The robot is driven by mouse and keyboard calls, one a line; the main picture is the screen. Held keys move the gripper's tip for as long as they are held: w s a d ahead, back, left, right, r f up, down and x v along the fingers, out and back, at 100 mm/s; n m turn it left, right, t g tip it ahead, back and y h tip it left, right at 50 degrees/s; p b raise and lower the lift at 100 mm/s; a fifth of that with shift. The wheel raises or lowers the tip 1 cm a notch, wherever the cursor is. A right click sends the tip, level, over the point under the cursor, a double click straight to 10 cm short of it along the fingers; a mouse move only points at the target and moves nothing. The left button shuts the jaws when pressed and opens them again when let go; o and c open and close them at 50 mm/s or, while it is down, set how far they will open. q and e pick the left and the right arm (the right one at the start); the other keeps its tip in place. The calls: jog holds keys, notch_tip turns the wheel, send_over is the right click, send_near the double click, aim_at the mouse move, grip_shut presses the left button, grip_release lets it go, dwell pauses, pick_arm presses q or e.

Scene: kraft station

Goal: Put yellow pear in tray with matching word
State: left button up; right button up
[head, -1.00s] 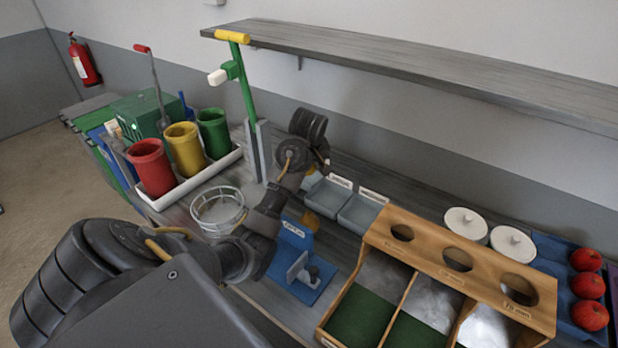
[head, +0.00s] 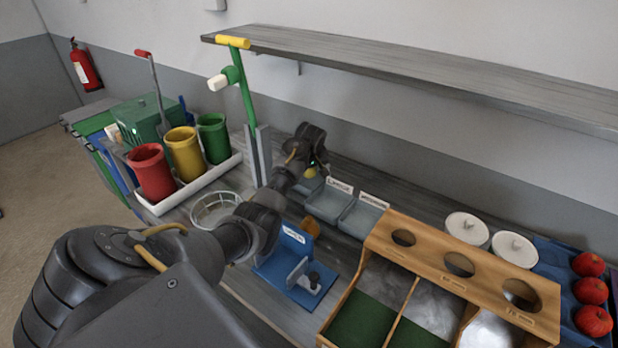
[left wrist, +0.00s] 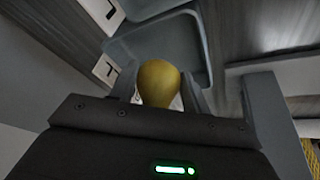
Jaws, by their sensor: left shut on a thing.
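The yellow pear (left wrist: 158,83) is between the fingers of my left gripper (left wrist: 162,98) in the left wrist view. The gripper is shut on it. In the head view my left gripper (head: 311,168) is at the back of the bench, by the left end of a row of small grey trays. The middle tray (head: 322,210) and right tray (head: 356,222) have white word labels (head: 340,186) too small to read. In the left wrist view a grey tray (left wrist: 203,45) lies beyond the pear. My right gripper is not in view.
A blue stand (head: 290,290) and a wire basket (head: 215,210) are near my left arm. A wooden sorting box (head: 440,262) stands right of the trays. A green post (head: 245,95) rises at the left. A long shelf (head: 420,75) hangs above the bench.

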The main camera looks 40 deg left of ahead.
pick_arm(q)
jog(key=shift+w+a+f, duration=0.1)
jog(key=shift+f, duration=0.15)
notch_tip(320, 180, down, 2)
jog(key=shift+f+p, duration=0.1)
jog(key=shift+p, duration=0.7)
jog(key=shift+f, duration=0.3)
jog(key=shift+f, duration=0.15)
jog(key=o, duration=0.8)
